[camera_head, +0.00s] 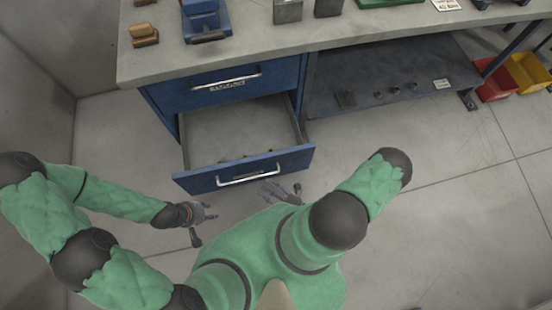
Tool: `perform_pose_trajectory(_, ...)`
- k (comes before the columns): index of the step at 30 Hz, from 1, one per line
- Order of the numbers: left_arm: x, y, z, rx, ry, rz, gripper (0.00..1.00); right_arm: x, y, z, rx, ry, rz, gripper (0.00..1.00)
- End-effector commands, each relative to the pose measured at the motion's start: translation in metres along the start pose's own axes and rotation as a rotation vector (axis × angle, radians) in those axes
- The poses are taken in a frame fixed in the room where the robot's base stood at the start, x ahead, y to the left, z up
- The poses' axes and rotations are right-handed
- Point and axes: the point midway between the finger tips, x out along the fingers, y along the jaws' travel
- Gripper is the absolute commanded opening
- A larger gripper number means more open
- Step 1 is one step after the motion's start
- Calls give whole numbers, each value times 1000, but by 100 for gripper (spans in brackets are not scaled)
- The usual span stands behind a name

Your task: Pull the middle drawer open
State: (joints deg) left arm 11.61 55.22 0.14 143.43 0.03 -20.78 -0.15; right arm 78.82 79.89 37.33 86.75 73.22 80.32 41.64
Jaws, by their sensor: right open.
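The blue drawer unit under the bench shows two drawers. The upper drawer (190,95) is shut. The drawer below it (205,183) stands pulled well out, its grey inside visible with a few small items near the front. Its silver bar handle (248,179) is on the blue front. My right gripper (284,192) is open, just in front of the drawer face near the handle's right end, and looks apart from it. My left gripper (205,222) is empty and appears open, left of and nearer than the handle. Anything below the open drawer is hidden.
The grey bench top (290,35) carries a blue device (203,20), wooden-looking blocks (143,33) and metal blocks. A dark lower shelf (390,80) is right of the drawers. Red (497,84) and yellow bins (528,70) stand far right. Floor right of the drawer is clear.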

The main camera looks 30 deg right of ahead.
Motion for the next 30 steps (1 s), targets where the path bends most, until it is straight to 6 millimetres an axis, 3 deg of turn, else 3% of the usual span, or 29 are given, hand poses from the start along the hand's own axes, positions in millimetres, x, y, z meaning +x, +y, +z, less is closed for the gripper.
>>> perform_pose_trajectory(6,0,0,0,0,0,0,40,-25,-1,1,-1,-3,-2,49)
perform_pose_trajectory(12,0,0,0,0,0,0,40,-37,0,0,-1,-2,-1,49)
perform_pose_trajectory(30,0,0,0,0,0,0,40,-39,0,0,-1,0,0,49)
